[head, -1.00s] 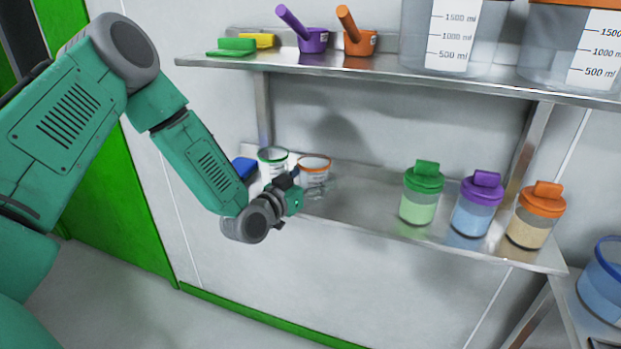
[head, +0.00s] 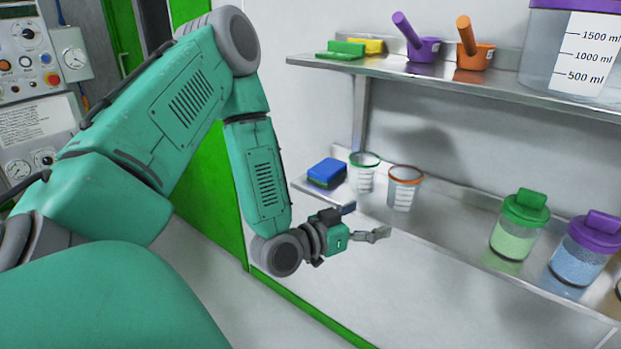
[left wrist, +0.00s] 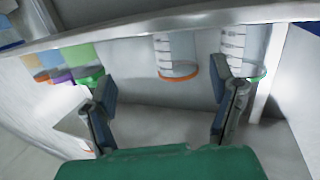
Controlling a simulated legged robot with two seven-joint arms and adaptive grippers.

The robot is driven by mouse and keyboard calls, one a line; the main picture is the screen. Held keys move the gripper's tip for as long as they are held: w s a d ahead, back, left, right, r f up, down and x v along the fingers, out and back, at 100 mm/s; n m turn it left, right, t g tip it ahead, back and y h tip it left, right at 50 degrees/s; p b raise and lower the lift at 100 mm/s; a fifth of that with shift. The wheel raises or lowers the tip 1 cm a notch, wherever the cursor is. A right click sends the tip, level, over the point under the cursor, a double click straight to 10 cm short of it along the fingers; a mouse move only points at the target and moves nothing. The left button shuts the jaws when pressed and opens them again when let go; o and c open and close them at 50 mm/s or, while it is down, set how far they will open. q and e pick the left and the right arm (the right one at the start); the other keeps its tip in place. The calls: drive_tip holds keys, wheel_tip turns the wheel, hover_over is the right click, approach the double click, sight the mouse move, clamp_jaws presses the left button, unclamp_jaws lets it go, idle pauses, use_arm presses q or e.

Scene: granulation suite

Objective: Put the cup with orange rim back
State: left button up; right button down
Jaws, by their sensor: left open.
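The clear cup with the orange rim (head: 404,188) stands upright on the lower shelf, right of the clear cup with the green rim (head: 364,173). My left gripper (head: 365,222) is open and empty, in front of the shelf and apart from the cup. In the left wrist view, which appears upside down, the orange-rimmed cup (left wrist: 177,58) shows beyond and between the spread fingers (left wrist: 163,84), touched by neither. The green-rimmed cup (left wrist: 246,48) shows near one finger there. My right gripper is not in view.
A blue sponge (head: 327,172) lies left of the cups. Jars with green (head: 518,226) and purple (head: 584,248) lids stand farther right on the lower shelf (head: 440,230), with bare shelf between. The upper shelf (head: 400,72) holds scoops and a large container.

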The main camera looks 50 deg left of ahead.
use_arm(q)
drive_tip(key=s+d+f+g, duration=0.4)
drive_tip(key=s+f+g, duration=0.1)
drive_tip(key=f, duration=0.3)
drive_tip(key=s+d+f+g, duration=0.4)
drive_tip(key=s+f, duration=0.1)
drive_tip(key=f, duration=0.3)
drive_tip(key=s+f+g+y, duration=0.1)
drive_tip(key=s+f+g, duration=0.2)
drive_tip(key=s, duration=0.5)
drive_tip(key=s+d+f+g, duration=0.1)
drive_tip(key=s+f+g, duration=0.3)
drive_tip(key=s, duration=0.5)
drive_tip(key=shift+f+y, duration=0.25)
drive_tip(key=shift+y, duration=0.15)
drive_tip(key=shift+a+f+b, duration=0.1)
drive_tip(key=shift+f+b, duration=0.2)
drive_tip(key=shift+f, duration=0.05)
drive_tip(key=shift+w, duration=0.15)
